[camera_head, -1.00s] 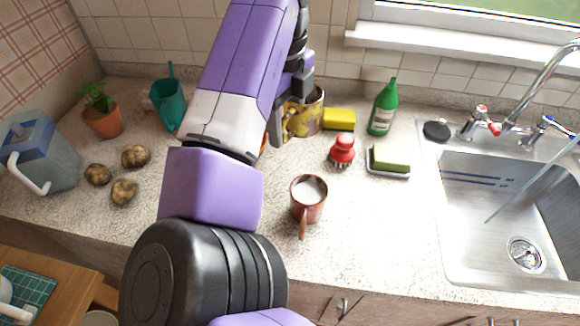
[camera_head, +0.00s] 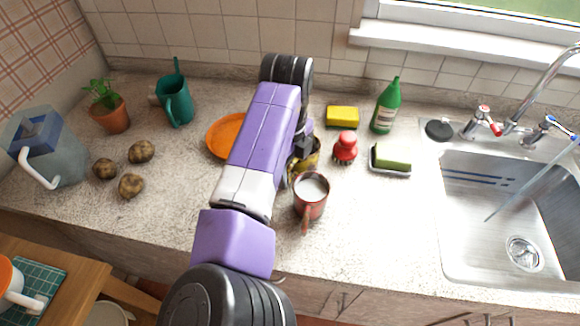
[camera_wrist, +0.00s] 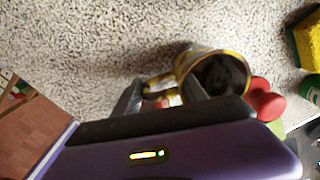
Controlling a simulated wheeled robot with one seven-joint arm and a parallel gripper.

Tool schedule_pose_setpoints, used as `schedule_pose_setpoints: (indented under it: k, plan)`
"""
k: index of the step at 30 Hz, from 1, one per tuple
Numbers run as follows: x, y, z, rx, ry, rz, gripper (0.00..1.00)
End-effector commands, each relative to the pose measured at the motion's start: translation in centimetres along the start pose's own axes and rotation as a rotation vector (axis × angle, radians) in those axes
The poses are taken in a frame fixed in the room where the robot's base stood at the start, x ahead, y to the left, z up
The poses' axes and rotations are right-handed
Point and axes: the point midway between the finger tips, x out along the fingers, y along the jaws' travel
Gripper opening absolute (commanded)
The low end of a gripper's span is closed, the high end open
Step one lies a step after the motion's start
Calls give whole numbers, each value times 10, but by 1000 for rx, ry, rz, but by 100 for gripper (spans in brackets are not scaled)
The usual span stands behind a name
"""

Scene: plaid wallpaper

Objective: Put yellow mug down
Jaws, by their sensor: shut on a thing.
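The yellow mug (camera_head: 308,160) is partly hidden behind my arm in the head view, between the orange plate and the red mug. In the wrist view the mug (camera_wrist: 217,68) shows a yellow rim and a dark inside. My gripper (camera_wrist: 160,92) is shut on its handle side, with a dark finger at each side of the yellow handle. The mug is close to the counter (camera_head: 350,235); whether its base touches is not clear. In the head view my gripper is mostly hidden by my arm.
A red mug (camera_head: 311,197) with a pale content stands just in front of the yellow mug. A red brush (camera_head: 345,148) is close on the right, with a yellow sponge (camera_head: 342,116) behind. An orange plate (camera_head: 224,136) lies left. The sink (camera_head: 500,225) is at right.

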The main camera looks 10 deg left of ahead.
Motion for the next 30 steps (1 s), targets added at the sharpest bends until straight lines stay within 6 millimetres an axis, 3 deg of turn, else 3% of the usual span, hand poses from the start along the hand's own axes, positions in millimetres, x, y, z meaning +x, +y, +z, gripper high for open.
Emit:
schedule_pose_setpoints:
  k: [8,9,12,24,30]
  plan:
    - [1,0,0,0,-1,-2,0]
    - [2,0,0,0,0,-1,52]
    - [1,0,0,0,-1,-1,72]
    - [-3,0,0,0,-1,-1,72]
    - [-31,-1,1,1,-3,-4,72]
